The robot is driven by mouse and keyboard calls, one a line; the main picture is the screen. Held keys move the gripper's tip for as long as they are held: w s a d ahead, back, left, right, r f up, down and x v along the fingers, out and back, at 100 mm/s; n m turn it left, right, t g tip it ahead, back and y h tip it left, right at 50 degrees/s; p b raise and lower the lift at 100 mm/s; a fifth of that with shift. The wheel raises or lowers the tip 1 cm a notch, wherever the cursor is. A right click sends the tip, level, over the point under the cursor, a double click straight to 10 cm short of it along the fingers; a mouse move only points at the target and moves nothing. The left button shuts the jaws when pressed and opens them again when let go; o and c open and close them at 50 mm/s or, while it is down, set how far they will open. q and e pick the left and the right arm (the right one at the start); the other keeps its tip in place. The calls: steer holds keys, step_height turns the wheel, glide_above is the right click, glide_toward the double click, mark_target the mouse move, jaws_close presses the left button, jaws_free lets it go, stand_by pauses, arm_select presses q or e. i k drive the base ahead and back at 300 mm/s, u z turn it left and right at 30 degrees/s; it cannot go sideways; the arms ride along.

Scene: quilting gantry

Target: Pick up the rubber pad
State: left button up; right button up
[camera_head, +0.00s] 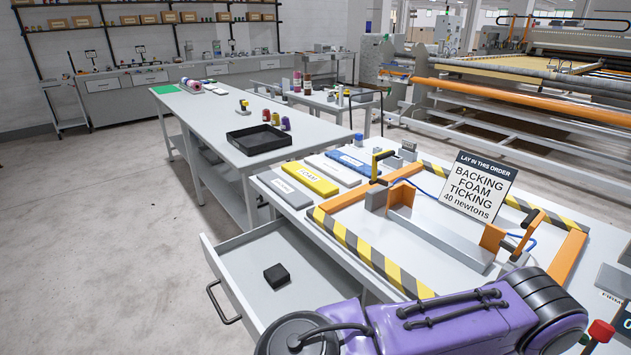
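A small black block (277,275), which looks like the rubber pad, lies flat on the floor of an open, otherwise empty drawer (238,263) under the near bench. Nothing touches it or covers it. Part of my purple arm crosses the bottom of the head view, in front of the drawer's right end and the bench's front edge. No gripper fingers show in this view, so neither gripper can be seen.
The bench (262,183) carries an orange frame (569,257) with striped edging, labelled slabs including a yellow one (305,179), and an order sign (478,187). The drawer handle (222,303) sticks out left. Another table (190,113) holds a black tray (259,139). Floor at left is clear.

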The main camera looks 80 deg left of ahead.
mark_target(276, 275)
steer(key=k, duration=1.2)
steer(key=u, duration=1.6)
